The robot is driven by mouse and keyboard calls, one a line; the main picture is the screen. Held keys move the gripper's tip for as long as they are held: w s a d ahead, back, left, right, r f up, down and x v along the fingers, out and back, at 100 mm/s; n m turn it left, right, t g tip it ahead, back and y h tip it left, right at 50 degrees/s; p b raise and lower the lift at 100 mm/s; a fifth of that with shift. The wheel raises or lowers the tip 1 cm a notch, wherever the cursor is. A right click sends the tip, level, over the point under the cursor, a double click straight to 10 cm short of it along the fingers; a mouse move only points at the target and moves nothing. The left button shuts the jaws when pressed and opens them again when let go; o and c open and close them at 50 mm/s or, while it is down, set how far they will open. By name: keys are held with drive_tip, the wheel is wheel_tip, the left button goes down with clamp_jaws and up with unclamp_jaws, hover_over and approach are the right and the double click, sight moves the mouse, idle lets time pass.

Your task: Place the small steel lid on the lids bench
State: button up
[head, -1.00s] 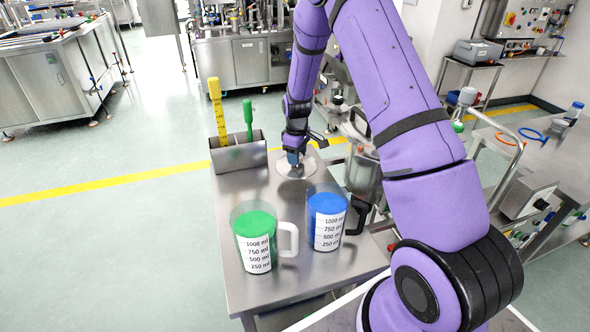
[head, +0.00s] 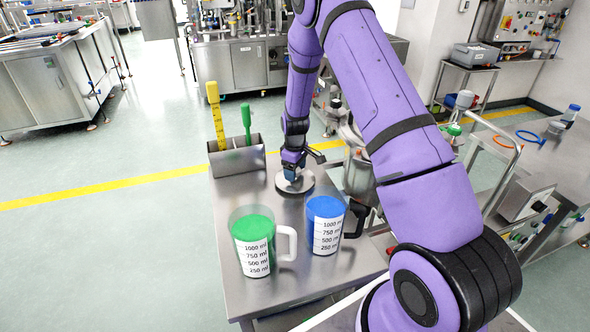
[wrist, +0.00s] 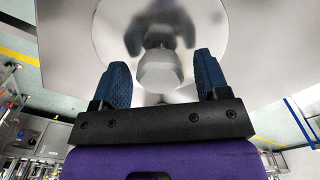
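The small steel lid (head: 306,187) is a round shiny disc. It lies on the steel bench (head: 240,192), behind the two jugs and to the right of the tool holder. In the wrist view the lid (wrist: 205,25) fills the top middle, with its knob (wrist: 159,72) toward me. My gripper (head: 293,174) is above the lid, pointing down. In the wrist view the blue fingers of my gripper (wrist: 163,78) stand apart, one on each side of the knob, with a narrow gap at each side. Part of the lid is hidden by my gripper in the head view.
A green-filled jug (head: 254,250) and a blue-filled jug (head: 325,226) stand at the front of the bench. A steel holder (head: 237,158) with yellow and green tools is at the back left. A steel pot (head: 357,170) stands close by on the right.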

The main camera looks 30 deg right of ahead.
wheel_tip(320, 180, up, 12)
drive_tip(key=s+a+r+m+t, duration=0.1)
drive_tip(key=s+a+r, duration=0.1)
drive_tip(key=s+r, duration=0.45)
drive_tip(key=s+a+r+m+t, duration=0.1)
drive_tip(key=s+a+r, duration=0.15)
drive_tip(key=r, duration=0.65)
drive_tip(key=s+a+r+m, duration=0.1)
drive_tip(key=s+r, duration=0.4)
drive_tip(key=r, duration=0.2)
drive_tip(key=s+a+r+m+t, duration=0.1)
drive_tip(key=s+a+r+m, duration=0.1)
drive_tip(key=s, duration=0.9)
drive_tip(key=s+a+r+m+t, duration=0.1)
drive_tip(key=s+r, duration=0.4)
drive_tip(key=s, duration=0.7)
drive_tip(key=shift+s+a+m+t, duration=0.25)
drive_tip(key=shift+a+m+t, duration=0.2)
drive_tip(key=shift+t, duration=0.15)
